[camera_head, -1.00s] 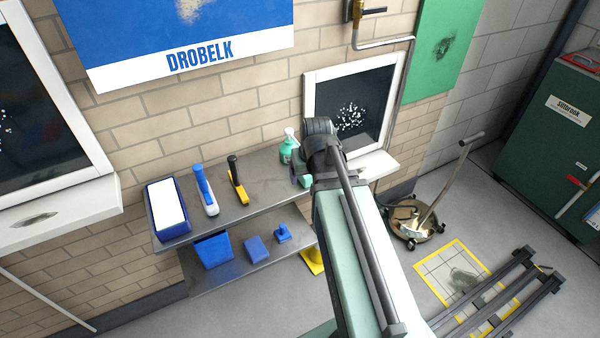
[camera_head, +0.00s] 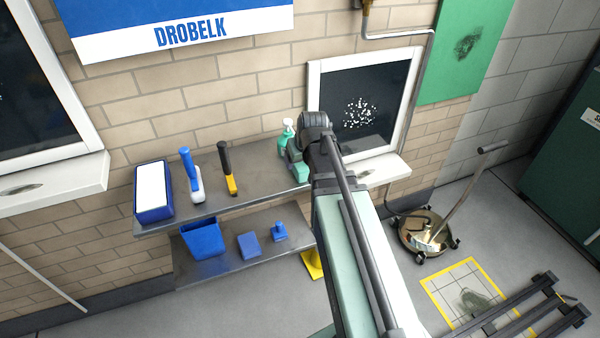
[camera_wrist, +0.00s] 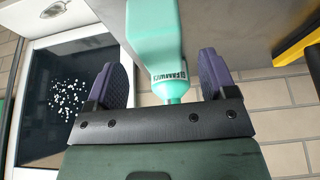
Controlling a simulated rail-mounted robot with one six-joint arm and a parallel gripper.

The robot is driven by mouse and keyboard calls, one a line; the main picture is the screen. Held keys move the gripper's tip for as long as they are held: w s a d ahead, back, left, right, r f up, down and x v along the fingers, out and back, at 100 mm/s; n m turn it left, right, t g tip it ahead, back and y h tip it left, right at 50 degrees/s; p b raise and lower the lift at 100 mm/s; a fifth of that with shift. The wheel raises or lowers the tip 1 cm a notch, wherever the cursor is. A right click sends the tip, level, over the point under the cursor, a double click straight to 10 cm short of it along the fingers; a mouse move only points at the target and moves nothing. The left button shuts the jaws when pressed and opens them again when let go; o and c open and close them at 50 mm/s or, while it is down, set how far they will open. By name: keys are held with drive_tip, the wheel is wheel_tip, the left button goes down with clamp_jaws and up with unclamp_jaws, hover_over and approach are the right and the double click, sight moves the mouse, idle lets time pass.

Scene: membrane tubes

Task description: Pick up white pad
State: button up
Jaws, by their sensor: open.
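The white pad (camera_head: 152,186) lies as a white rectangle in a blue tray (camera_head: 154,214) at the left end of the upper shelf in the head view. My gripper (camera_wrist: 160,62) is open in the wrist view. Its two dark purple finger pads stand on either side of a mint green spray bottle (camera_wrist: 152,35), with gaps between. In the head view my arm reaches to the right end of the shelf by this bottle (camera_head: 288,135) and hides most of the gripper. The white pad is well to the left of my gripper and does not show in the wrist view.
A blue-and-white brush (camera_head: 191,175) and a yellow tool with a black handle (camera_head: 227,170) stand on the upper shelf (camera_head: 262,180) between tray and bottle. The lower shelf holds a blue bin (camera_head: 203,238) and small blue items. A framed dark window (camera_head: 385,95) is behind my arm.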

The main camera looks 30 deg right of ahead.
sight(301, 163)
drive_tip(key=b+x, duration=0.3)
drive_tip(key=x, duration=0.1)
drive_tip(key=shift+f, duration=0.25)
drive_tip(key=shift+r, duration=0.2)
drive_tip(key=c, duration=1.1)
drive_tip(key=shift+r+p, duration=0.7)
drive_tip(key=shift+p, duration=0.2)
drive_tip(key=shift+s+d+r, duration=0.15)
drive_tip(key=shift+d, duration=0.1)
drive_tip(key=s+d, duration=0.2)
drive_tip(key=d, duration=0.3)
drive_tip(key=s+d, duration=0.2)
drive_tip(key=d, duration=0.3)
drive_tip(key=s+d, duration=0.2)
drive_tip(key=d, duration=0.4)
drive_tip(key=shift+s+d, duration=0.1)
drive_tip(key=shift+s, duration=0.1)
drive_tip(key=o, duration=0.4)
drive_tip(key=shift+c, duration=1.1)
